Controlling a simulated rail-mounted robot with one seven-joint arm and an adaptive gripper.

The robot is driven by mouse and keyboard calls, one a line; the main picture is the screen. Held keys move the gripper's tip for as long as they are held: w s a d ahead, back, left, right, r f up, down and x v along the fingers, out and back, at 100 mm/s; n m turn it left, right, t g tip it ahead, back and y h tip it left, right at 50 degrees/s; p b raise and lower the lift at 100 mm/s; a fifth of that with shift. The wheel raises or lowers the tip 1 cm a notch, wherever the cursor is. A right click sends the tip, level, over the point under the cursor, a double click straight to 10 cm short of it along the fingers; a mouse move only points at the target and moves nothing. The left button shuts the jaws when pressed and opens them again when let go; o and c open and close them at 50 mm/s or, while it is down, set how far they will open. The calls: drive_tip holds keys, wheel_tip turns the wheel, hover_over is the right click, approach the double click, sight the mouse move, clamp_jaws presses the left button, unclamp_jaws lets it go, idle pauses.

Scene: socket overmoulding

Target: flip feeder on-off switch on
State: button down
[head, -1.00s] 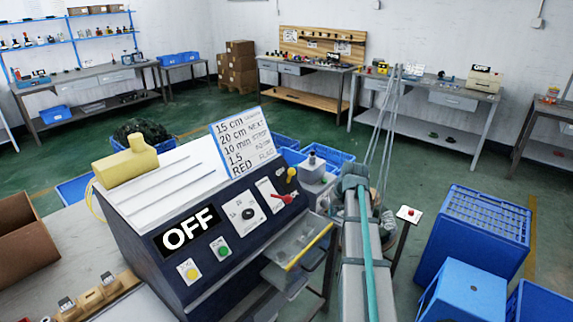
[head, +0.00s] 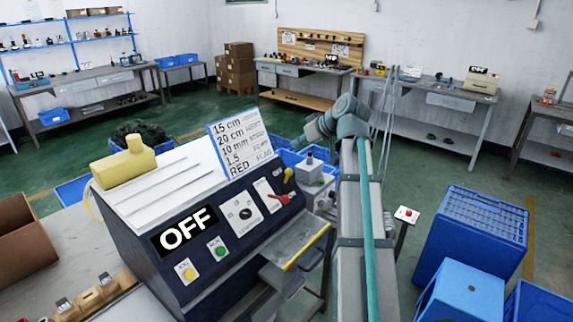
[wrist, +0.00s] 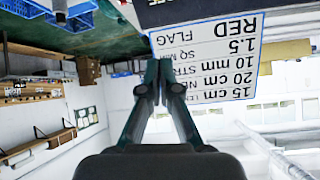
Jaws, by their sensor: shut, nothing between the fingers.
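The dark feeder machine (head: 205,277) stands in front, with a black OFF display (head: 184,234) on its sloped panel. The panel carries a red lever switch (head: 277,199) on a white plate, a black rotary knob (head: 245,213), a green button (head: 217,251) and a yellow button (head: 188,272). My gripper (wrist: 149,80) is shut and empty in the wrist view, in front of the white instruction card (wrist: 208,62), which appears upside down. The card also shows in the head view (head: 239,146). In the head view my arm bends left near the card, and the fingertips cannot be made out.
A yellow device (head: 125,167) sits on the machine's top. A metal tray (head: 300,241) juts from its right side. Blue crates (head: 480,236) stand at the right, and a small stand with a red button (head: 407,213) is beside my arm. Workbenches line the back wall.

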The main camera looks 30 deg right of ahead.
sight(287, 176)
drive_tip(key=shift+w+f, duration=0.1)
drive_tip(key=shift+f, duration=0.05)
drive_tip(key=p+x, duration=0.2)
drive_tip(key=x, duration=0.7)
drive_tip(key=shift+s+d+f+p, duration=0.1)
drive_tip(key=shift+s+f+p, duration=0.75)
drive_tip(key=shift+s, duration=0.2)
drive_tip(key=shift+s+d+f, duration=0.1)
drive_tip(key=shift+s+f, duration=0.3)
drive_tip(key=shift+s, duration=0.05)
drive_tip(key=shift+f, duration=0.1)
